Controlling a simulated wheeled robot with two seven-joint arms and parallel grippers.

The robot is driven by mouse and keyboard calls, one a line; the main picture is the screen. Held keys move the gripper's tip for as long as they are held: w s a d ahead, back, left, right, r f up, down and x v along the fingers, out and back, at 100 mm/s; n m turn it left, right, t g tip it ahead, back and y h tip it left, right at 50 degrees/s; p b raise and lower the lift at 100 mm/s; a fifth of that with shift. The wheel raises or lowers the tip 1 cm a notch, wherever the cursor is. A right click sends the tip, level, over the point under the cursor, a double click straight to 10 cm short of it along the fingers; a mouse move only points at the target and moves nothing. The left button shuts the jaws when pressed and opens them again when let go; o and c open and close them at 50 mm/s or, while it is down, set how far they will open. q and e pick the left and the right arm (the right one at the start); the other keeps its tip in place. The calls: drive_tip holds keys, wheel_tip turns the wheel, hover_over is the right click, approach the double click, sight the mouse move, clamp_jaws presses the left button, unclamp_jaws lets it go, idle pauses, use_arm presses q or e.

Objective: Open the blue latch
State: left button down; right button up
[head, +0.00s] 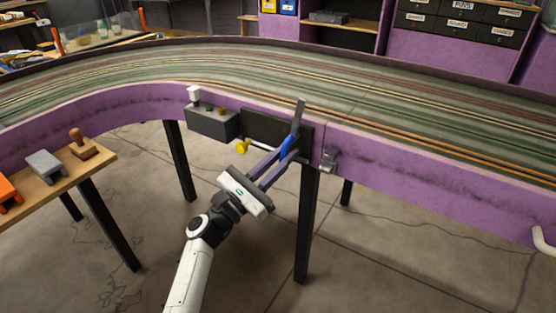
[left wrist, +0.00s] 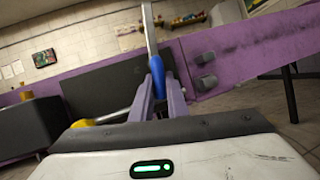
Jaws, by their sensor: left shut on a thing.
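The blue latch (head: 288,144) is a grey metal lever with a blue grip, on a dark panel at the outer side of the purple track wall. Its metal bar points up above the wall's edge. In the left wrist view the blue grip (left wrist: 157,74) stands between the fingers, with the metal bar rising above it. My left gripper (head: 284,152) is shut on the blue grip, its fingers reaching up from the lower left. The fingers hide part of the grip and the latch's lower end. My right gripper is not in view.
A yellow-knobbed lever (head: 242,146) sticks out just left of my fingers. A dark grey box (head: 212,123) is on the wall further left. A small metal catch (head: 329,158) is to the right. A table leg (head: 305,230) stands below. A wooden shelf (head: 60,178) is at left.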

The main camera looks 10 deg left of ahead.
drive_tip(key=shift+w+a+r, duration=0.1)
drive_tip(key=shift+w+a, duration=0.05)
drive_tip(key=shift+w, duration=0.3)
use_arm(q)
drive_tip(key=c, duration=1.7)
unclamp_jaws()
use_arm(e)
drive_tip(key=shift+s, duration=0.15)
